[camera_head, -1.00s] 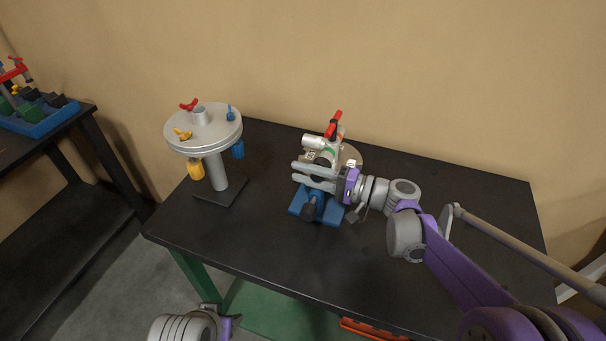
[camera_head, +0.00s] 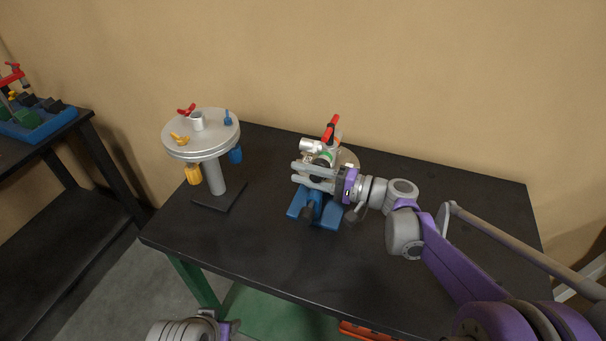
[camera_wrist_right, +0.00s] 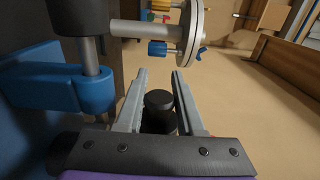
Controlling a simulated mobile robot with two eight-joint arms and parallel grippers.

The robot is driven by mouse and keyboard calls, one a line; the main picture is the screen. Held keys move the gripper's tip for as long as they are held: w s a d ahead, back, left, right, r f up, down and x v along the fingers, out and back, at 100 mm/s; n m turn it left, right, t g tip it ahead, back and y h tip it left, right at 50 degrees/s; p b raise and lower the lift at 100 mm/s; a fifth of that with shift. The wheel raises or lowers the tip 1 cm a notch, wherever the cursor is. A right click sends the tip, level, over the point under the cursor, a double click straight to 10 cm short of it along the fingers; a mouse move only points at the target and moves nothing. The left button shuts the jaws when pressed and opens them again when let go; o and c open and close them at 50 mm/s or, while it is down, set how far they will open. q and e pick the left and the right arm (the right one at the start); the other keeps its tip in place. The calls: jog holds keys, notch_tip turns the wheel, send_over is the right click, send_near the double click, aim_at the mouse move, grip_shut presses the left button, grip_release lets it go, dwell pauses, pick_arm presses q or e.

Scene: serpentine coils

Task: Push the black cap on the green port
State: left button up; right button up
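My right gripper (camera_head: 300,174) reaches in from the right over the table, its two fingers one above the other and pointing left, in front of a grey-and-white fitting (camera_head: 314,146). In the right wrist view the fingers (camera_wrist_right: 159,76) are apart. A black cap (camera_wrist_right: 159,100) stands between them, near the palm, with what looks like a slim gap on each side. A green ring (camera_head: 328,157), likely the green port, shows just behind the upper finger; most of it is hidden. Whether the cap touches it cannot be told. Only part of my left arm shows at the bottom edge.
A blue stand (camera_head: 329,214) is under the gripper; its blue bracket shows in the wrist view (camera_wrist_right: 60,88). A red lever (camera_head: 331,128) rises behind. A grey disc on a post (camera_head: 215,174) stands left. The table's front and right areas (camera_head: 290,255) are clear.

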jog(key=o, duration=0.5)
jog(key=shift+w, duration=0.15)
jog(key=shift+d, duration=0.1)
